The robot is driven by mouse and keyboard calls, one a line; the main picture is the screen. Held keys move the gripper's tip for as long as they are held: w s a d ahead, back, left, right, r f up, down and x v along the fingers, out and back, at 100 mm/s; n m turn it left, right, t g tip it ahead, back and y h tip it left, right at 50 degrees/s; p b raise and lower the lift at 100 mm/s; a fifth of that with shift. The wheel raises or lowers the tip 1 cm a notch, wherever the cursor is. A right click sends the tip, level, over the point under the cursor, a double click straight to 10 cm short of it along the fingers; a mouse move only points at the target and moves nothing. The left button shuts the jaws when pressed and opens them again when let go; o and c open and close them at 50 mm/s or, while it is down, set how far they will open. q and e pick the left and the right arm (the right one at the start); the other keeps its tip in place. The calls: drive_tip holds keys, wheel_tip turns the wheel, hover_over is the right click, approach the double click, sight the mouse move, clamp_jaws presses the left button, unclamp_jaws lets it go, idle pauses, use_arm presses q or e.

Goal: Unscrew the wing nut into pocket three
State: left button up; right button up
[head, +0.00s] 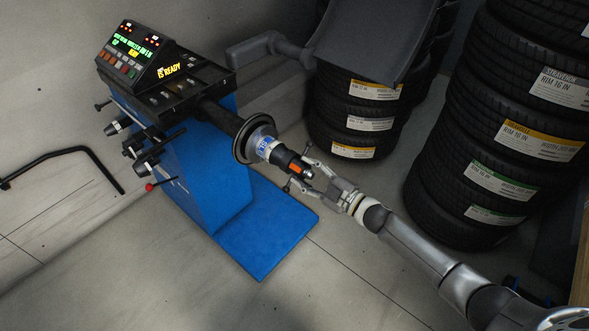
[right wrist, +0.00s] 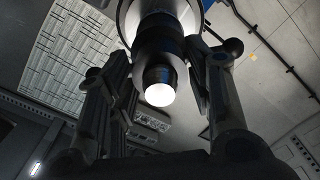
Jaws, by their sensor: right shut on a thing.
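The wing nut (head: 284,158), a dark hub with an orange mark, sits on the shaft of the blue balancing machine, beside a silver cone with a blue label (head: 266,147). My right gripper (head: 299,173) has its fingers on either side of the nut's outer end and is shut on it. In the right wrist view the dark nut (right wrist: 158,42) lies between my fingers, with a bright round end (right wrist: 159,95) facing the camera. The machine's dark top tray (head: 176,92) has shallow pockets; I cannot tell which is pocket three. My left gripper is not in view.
The machine's lit display (head: 136,50) is at the upper left. A raised grey hood (head: 375,35) stands behind the shaft. Tyre stacks (head: 358,105) (head: 495,130) rise behind and right of my arm. A black bent bar (head: 75,150) is at left. The front floor is clear.

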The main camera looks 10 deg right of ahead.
drive_tip(key=n+b, duration=0.1)
drive_tip(key=n, duration=0.1)
drive_tip(key=n+b, duration=0.1)
drive_tip(key=n, duration=0.1)
drive_tip(key=n+b, duration=0.1)
drive_tip(key=n, duration=0.2)
drive_tip(key=shift+f, duration=0.25)
drive_tip(key=shift+n+b, duration=0.3)
drive_tip(key=shift+n, duration=0.3)
drive_tip(key=shift+s+r+n, duration=0.1)
drive_tip(key=shift+r+n, duration=0.05)
drive_tip(key=shift+n, duration=0.15)
drive_tip(key=o, duration=0.8)
drive_tip(key=shift+o, duration=0.2)
drive_tip(key=shift+r, duration=0.1)
